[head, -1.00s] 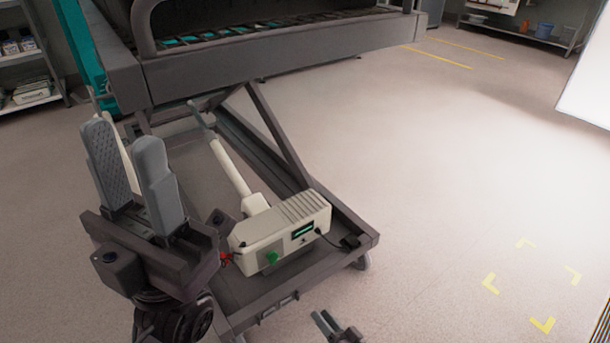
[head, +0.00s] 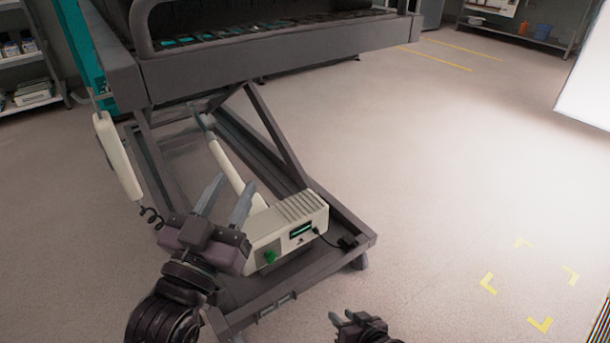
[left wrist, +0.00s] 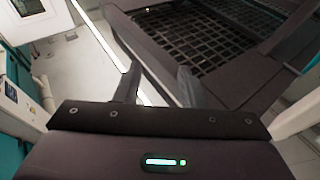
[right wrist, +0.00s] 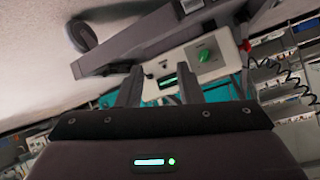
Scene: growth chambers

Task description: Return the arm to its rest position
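My left gripper (head: 234,186) is in front of the cart's lower frame, to the left of the cream control box, with its fingers pointing up. Its two fingers stand apart with nothing between them; they also show apart in the left wrist view (left wrist: 158,82). My right gripper (head: 343,318) is low at the bottom edge, right of the cart. In the right wrist view its fingers (right wrist: 160,80) are apart and empty. Most of the right arm is out of the head view.
The cream control box (head: 290,222) sits on the grey wheeled cart (head: 340,226). A white handset (head: 118,155) with a coiled cord hangs at the cart's left. A tray bed (head: 280,52) is above. Shelves (head: 30,75) stand far left. The floor at right is clear.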

